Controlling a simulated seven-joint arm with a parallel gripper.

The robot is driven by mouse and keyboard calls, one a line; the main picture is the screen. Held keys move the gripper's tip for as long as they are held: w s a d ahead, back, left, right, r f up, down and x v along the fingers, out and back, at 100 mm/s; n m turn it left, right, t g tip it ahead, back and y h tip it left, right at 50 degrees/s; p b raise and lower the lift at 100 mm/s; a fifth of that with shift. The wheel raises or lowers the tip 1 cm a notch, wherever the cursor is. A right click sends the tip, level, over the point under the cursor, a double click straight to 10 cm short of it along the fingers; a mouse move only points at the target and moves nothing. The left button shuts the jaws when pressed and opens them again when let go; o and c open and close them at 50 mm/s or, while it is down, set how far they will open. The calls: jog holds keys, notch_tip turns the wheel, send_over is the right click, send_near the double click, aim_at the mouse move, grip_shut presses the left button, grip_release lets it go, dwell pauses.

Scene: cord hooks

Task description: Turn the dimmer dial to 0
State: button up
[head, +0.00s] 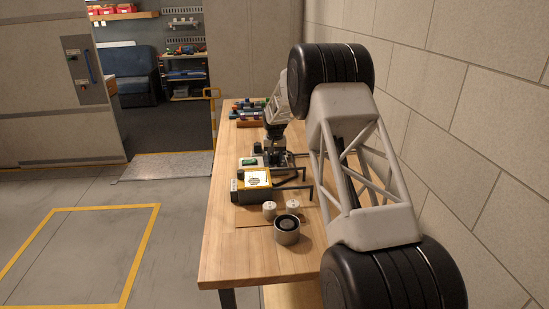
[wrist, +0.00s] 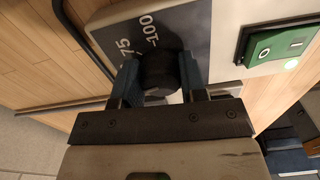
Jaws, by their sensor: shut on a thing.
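In the wrist view, my gripper (wrist: 160,80) is shut on the black dimmer dial (wrist: 160,72), with one blue-padded finger on each side. The dial sits on a dark scale plate (wrist: 185,32), where the marks 75 and 100 show. The rest of the scale, including 0, and the dial's pointer are hidden or out of view. A green switch (wrist: 280,46) marked 0 and 1 is on the light panel to the right. In the head view, my gripper (head: 275,148) is small and dark at the dimmer box, and the dial cannot be made out there.
On the wooden table (head: 228,262), a yellow-edged device (head: 257,179) stands nearer the camera, with black hooks to its right. White round pieces and a grey cup (head: 287,236) stand nearer still. Colored items (head: 248,110) lie at the far end. A block wall is on the right.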

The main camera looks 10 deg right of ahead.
aim_at(275, 155)
jog(key=n, duration=0.4)
jog(key=shift+n, duration=0.3)
jog(key=n, duration=0.3)
jog(key=shift+d+n, duration=0.1)
jog(key=shift+n, duration=0.3)
jog(key=n, duration=0.3)
jog(key=shift+w, duration=0.1)
jog(key=shift+n, duration=2.2)
jog(key=shift+w, duration=0.1)
jog(key=o, duration=0.9)
jog(key=shift+d, duration=0.1)
jog(key=shift+o, duration=0.2)
jog(key=shift+r, duration=0.1)
jog(key=shift+r, duration=3.85)
